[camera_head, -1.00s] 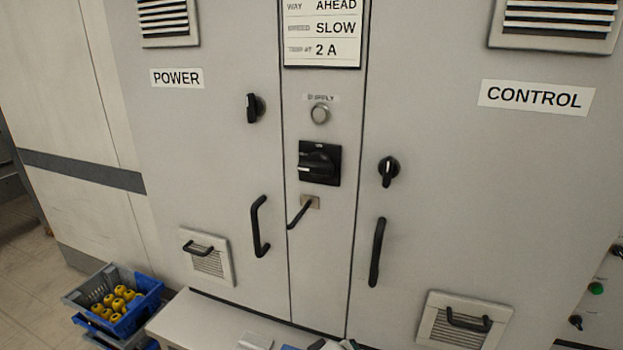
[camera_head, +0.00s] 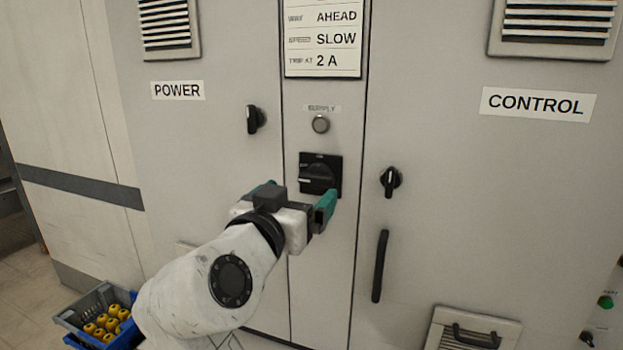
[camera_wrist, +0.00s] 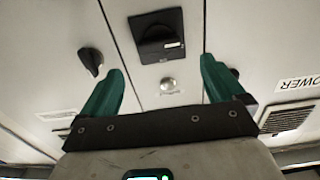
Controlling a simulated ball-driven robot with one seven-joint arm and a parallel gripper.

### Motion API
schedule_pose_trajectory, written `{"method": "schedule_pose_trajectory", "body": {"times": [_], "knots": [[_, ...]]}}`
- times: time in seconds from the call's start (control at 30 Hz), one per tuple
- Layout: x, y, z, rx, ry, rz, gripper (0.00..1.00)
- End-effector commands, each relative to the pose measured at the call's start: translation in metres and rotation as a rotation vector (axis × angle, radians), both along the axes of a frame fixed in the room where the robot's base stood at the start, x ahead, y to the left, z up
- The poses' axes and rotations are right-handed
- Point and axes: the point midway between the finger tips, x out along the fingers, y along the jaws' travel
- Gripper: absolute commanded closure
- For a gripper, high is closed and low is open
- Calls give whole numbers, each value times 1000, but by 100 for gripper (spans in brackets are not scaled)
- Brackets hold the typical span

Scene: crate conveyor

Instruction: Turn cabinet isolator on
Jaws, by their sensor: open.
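The cabinet isolator (camera_head: 320,174) is a black rotary switch on a black square plate, on the narrow middle panel. Its handle lies level, with the white mark at its left end. My gripper (camera_head: 297,197) is open and empty, with teal fingers, in front of the panel and just below the isolator in the head view. The isolator also shows in the upside-down wrist view (camera_wrist: 157,35), beyond and between the open fingertips (camera_wrist: 162,68). I see no contact between finger and handle. My arm hides the lever below the isolator.
A round supply lamp (camera_head: 320,124) sits above the isolator. Small black knobs are on the left door (camera_head: 255,119) and right door (camera_head: 390,181). A long black handle (camera_head: 380,266) stands out at right. A blue crate (camera_head: 128,340) with yellow items is at lower left.

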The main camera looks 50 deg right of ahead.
Motion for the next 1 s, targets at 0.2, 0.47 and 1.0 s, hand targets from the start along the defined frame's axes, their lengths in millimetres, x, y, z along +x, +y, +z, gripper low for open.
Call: {"method": "schedule_pose_trajectory", "body": {"times": [0.2, 0.47, 1.0], "knots": [[13, -38, 2, 0, 2, -2, 4], [22, -62, 0, 0, 2, -1, 4], [23, -64, -1, 2, 2, 1, 23]]}}
